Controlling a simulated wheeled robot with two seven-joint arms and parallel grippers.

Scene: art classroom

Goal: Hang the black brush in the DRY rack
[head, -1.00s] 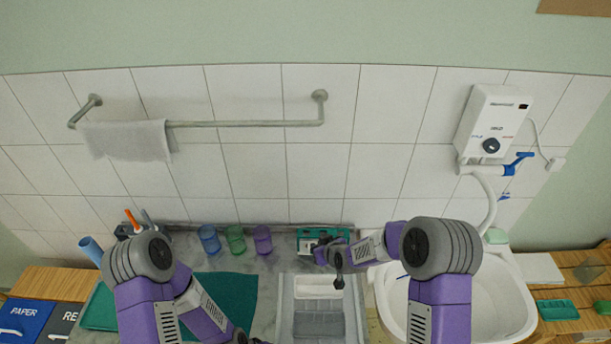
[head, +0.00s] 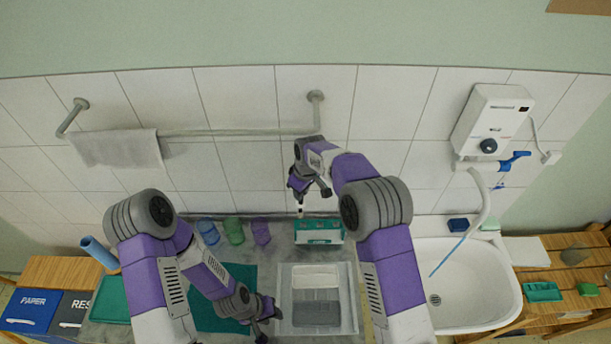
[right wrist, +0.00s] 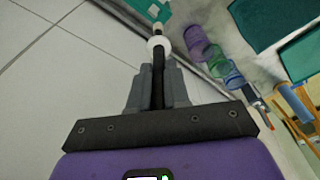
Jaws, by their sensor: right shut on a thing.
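My right gripper (head: 299,190) is raised in front of the wall tiles, above the teal rack (head: 320,240) at the back of the counter. It is shut on the black brush (right wrist: 158,75). In the right wrist view the dark handle stands between the fingers, with a white part (right wrist: 157,45) beyond them. In the head view the brush's pale lower end (head: 300,209) hangs just above the rack, apart from it as far as I can tell. The rack's lettering is too small to read. My left gripper (head: 270,318) is open and empty, low beside the tray.
Blue, green and purple cups (head: 261,232) stand left of the rack. A grey-white tray (head: 345,325) lies in front of it. The sink (head: 470,270) is at the right. A towel bar (head: 240,132) with a towel (head: 120,150) is on the wall above.

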